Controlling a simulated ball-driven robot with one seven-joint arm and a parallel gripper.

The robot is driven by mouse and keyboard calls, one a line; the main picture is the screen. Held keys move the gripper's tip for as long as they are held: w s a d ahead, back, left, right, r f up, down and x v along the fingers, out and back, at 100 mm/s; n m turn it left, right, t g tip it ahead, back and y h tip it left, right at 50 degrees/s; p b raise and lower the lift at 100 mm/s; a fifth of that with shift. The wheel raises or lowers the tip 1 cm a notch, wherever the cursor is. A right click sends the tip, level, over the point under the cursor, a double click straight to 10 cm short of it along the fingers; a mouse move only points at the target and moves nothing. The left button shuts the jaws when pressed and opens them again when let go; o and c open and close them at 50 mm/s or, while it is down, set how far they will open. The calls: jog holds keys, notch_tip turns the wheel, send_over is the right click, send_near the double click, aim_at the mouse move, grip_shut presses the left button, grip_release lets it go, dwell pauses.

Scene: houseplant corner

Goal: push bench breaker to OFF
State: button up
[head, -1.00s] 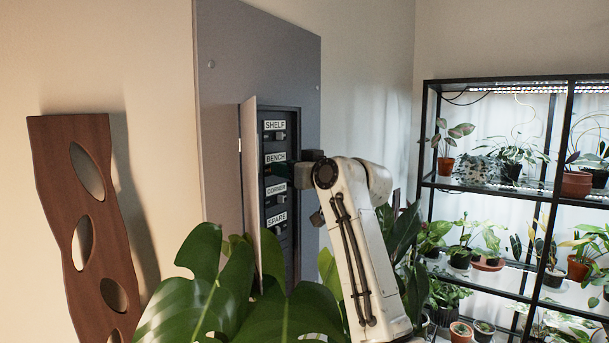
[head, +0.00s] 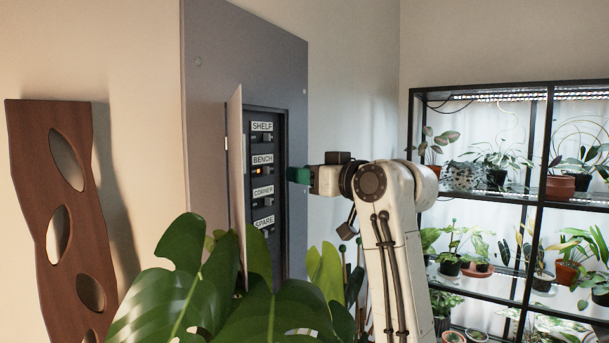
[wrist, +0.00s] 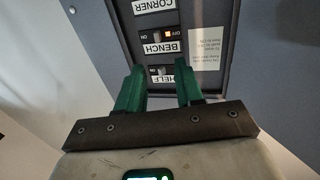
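The bench breaker (head: 268,170) is the second row in the open breaker panel, under the BENCH label in the head view. A small orange light glows in its row.
The panel's narrow door (head: 235,180) stands open on the left. SHELF (head: 262,126), CORNER and SPARE rows sit above and below BENCH. A large-leaved plant (head: 240,300) fills the front below the panel. A black plant shelf (head: 530,205) stands at right.

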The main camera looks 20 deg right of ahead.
jog(key=n+g+y, duration=0.1)
jog(key=n+g, duration=0.2)
jog(key=g, duration=0.3)
send_near(266, 170)
jog(key=p+x, duration=0.5)
jog(key=x, duration=0.2)
jog(key=shift+w+d, duration=0.15)
jog(key=shift+w, duration=0.1)
grip_shut()
